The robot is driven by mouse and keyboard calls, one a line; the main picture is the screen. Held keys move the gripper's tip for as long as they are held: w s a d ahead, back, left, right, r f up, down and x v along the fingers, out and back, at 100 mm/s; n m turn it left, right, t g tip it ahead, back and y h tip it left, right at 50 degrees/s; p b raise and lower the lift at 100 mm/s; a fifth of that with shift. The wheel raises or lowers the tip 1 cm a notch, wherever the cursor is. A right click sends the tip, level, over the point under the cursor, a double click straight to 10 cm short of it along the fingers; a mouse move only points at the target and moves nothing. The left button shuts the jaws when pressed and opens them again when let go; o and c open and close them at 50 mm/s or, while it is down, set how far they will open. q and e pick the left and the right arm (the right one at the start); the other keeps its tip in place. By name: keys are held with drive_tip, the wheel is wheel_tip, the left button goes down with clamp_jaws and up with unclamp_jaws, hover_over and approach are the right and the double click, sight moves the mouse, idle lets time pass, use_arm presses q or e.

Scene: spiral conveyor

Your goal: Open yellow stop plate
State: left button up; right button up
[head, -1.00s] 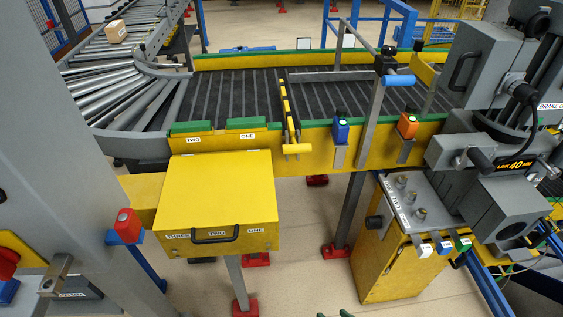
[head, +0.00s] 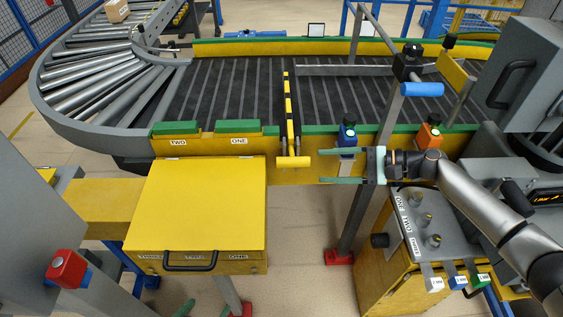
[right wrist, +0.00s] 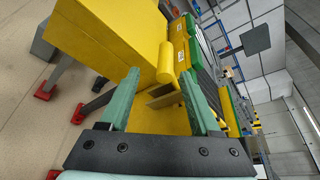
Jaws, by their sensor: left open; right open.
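The yellow stop plate (head: 288,105), a yellow bar with black marks, lies across the dark roller conveyor. Its yellow handle (head: 293,162) sticks out over the near yellow side rail. My right gripper (head: 322,166) comes from the right, open and empty, its green fingers pointing left at the handle. A small gap separates the fingertips from the handle. In the right wrist view the handle (right wrist: 168,63) lies ahead, between the open fingers (right wrist: 159,76). My left gripper (head: 217,309) shows only as green fingertips at the bottom edge, apart and empty.
A yellow box (head: 205,210) with a black handle stands left of the stop plate's handle. A blue switch (head: 348,137) and an orange switch (head: 429,133) sit on the rail. A grey post with a blue grip (head: 421,90) rises behind my right gripper.

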sight(291, 163)
drive_tip(key=shift+w+a+r, duration=0.2)
drive_tip(key=shift+w+a, duration=0.1)
drive_tip(key=shift+w, duration=0.15)
drive_tip(key=p+x, duration=0.1)
drive_tip(key=x, duration=1)
drive_tip(key=shift+w+a+f, duration=0.1)
drive_tip(key=shift+a, duration=0.05)
clamp_jaws()
idle(0.7)
